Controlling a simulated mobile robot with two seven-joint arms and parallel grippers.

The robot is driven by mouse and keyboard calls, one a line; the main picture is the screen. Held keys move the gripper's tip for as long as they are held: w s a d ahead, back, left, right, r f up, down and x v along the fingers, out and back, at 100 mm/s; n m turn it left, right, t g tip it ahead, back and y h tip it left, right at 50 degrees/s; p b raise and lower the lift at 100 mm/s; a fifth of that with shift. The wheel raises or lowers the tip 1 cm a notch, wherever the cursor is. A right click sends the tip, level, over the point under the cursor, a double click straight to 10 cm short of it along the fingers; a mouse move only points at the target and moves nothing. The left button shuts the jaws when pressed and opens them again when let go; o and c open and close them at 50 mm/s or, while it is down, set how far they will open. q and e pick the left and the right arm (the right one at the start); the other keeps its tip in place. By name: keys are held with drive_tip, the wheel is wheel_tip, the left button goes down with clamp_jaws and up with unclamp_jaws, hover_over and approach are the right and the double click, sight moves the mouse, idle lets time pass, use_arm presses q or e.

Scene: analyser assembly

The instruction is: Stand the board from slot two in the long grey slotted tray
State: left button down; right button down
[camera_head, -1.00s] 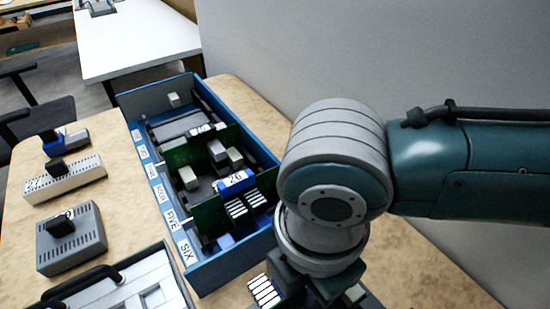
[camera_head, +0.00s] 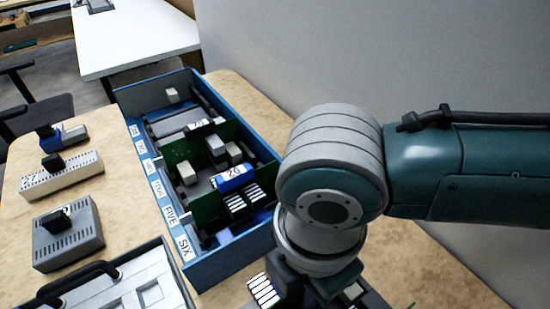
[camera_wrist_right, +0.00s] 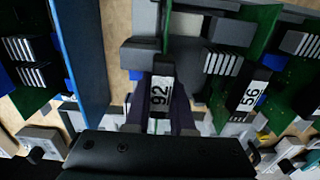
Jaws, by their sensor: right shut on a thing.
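My right gripper (camera_wrist_right: 163,112) is shut on the dark grip block (camera_wrist_right: 160,90) labelled 92, in the right wrist view. A green board (camera_wrist_right: 168,22) shows edge-on beyond that block, standing among grey pieces. I cannot tell whether its lower edge is seated in a slot. Grey slotted parts (camera_wrist_right: 140,56) lie beside it, perhaps the long grey tray. A second green board with a block labelled 56 (camera_wrist_right: 250,96) stands to the right, apart from the gripper. In the head view my right wrist hides most of the held board. My left gripper is not in view.
A blue box (camera_head: 228,262) with slot labels up to SIX holds several upright green boards; its wall (camera_wrist_right: 82,60) is left of my right gripper. A vented grey block (camera_head: 68,235), a pale perforated block (camera_head: 62,176) and a handled case (camera_head: 150,290) stand left of it.

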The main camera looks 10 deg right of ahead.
drive_tip(key=shift+f, duration=0.4)
idle(0.3)
drive_tip(key=c, duration=0.6)
unclamp_jaws()
drive_tip(key=shift+r, duration=0.25)
drive_tip(key=shift+r+p, duration=0.45)
drive_tip(key=shift+p, duration=0.25)
idle(0.3)
drive_tip(key=shift+r+p, duration=0.75)
drive_tip(key=shift+p, duration=0.2)
drive_tip(key=shift+r+p, duration=0.55)
drive_tip(key=shift+p, duration=0.05)
idle(0.3)
drive_tip(key=shift+r, duration=0.1)
